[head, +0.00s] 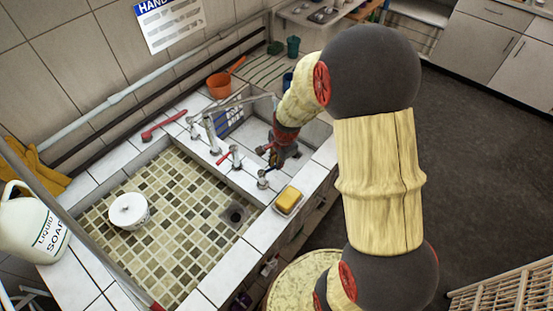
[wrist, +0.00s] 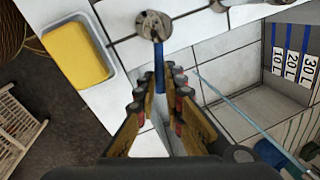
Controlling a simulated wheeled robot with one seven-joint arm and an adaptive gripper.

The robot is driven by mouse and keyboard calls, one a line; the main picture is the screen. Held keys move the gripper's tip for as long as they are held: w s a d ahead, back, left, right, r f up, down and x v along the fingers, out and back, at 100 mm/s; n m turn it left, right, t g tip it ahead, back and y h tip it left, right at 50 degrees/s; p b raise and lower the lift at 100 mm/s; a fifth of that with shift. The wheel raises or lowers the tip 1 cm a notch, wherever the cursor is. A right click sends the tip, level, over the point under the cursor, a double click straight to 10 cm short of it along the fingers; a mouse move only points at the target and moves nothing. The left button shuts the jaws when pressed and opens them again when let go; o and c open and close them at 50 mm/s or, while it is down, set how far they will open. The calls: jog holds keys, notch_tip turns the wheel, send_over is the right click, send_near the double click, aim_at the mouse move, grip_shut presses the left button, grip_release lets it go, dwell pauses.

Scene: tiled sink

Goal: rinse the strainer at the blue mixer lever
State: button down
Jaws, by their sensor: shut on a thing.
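The mixer tap's round metal body (wrist: 153,25) carries a blue lever (wrist: 160,68) in the wrist view. My gripper (wrist: 158,90) has its fingers on either side of the lever's free end and is shut on it. In the head view my gripper (head: 273,155) is low over the tap ledge, beside the metal tap body (head: 263,180); the blue lever is hard to make out there. A white round vessel (head: 128,211) stands in the left tiled basin, far from my gripper. I cannot tell whether it is the strainer; no other strainer is clear.
A yellow block (head: 288,198) sits in a dish near the tap. A red lever (head: 223,160) and other taps (head: 212,135) line the ledge. A marked blue panel (head: 232,121) stands in the far basin. A soap jug (head: 35,228) and orange pot (head: 219,84) stand around.

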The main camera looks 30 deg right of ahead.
jog(key=c, duration=1.9)
grip_release()
jog(key=r, duration=0.4)
jog(key=s+r, duration=0.1)
jog(key=r, duration=0.3)
jog(key=s+r, duration=0.1)
jog(key=r, duration=0.2)
jog(key=shift+s+d+r, duration=0.1)
jog(key=shift+s+r, duration=0.1)
jog(key=shift+r, duration=0.2)
jog(key=shift+o, duration=0.4)
